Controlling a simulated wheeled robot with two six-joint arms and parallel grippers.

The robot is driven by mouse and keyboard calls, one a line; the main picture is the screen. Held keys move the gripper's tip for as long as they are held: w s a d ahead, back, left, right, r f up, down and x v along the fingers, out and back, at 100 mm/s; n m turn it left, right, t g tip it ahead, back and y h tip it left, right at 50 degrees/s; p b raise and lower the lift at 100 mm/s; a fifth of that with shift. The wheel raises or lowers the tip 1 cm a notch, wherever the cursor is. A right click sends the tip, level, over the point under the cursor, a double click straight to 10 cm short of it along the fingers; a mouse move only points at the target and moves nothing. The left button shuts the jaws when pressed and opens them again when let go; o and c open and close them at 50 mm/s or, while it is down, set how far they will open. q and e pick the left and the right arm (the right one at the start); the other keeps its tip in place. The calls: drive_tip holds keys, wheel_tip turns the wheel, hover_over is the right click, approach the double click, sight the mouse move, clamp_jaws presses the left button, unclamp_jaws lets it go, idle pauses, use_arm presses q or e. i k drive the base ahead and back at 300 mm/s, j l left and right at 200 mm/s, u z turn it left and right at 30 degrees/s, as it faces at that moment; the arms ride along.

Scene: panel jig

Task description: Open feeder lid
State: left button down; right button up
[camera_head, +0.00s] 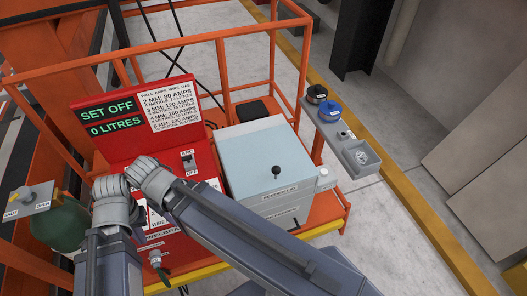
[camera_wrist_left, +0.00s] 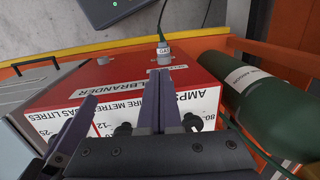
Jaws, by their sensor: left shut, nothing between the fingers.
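The feeder is a pale blue-grey box (camera_head: 233,186) right of the red welder in the head view. Its flat lid (camera_head: 255,150) lies shut on top, with a black ball knob (camera_head: 276,171) near the front edge. White labels are on the front, too small to read surely. My left arm crosses in front of the welder, left of and below the lid, and hides its own fingers in the head view. In the left wrist view my left gripper (camera_wrist_left: 162,100) is shut and empty over the red welder, apart from the lid.
The red welder (camera_head: 125,150) with a dial chart stands left of the feeder. A green gas bottle (camera_head: 60,226) is at far left. Orange rails (camera_head: 190,42) surround them.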

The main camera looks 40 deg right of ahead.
sight(262, 166)
drive_tip(key=k+l+z, duration=0.1)
drive_tip(key=z, duration=0.3)
drive_tip(key=k+l+z, duration=0.15)
drive_tip(key=k+z, duration=0.25)
drive_tip(key=l+z, duration=0.2)
drive_tip(key=z, duration=0.2)
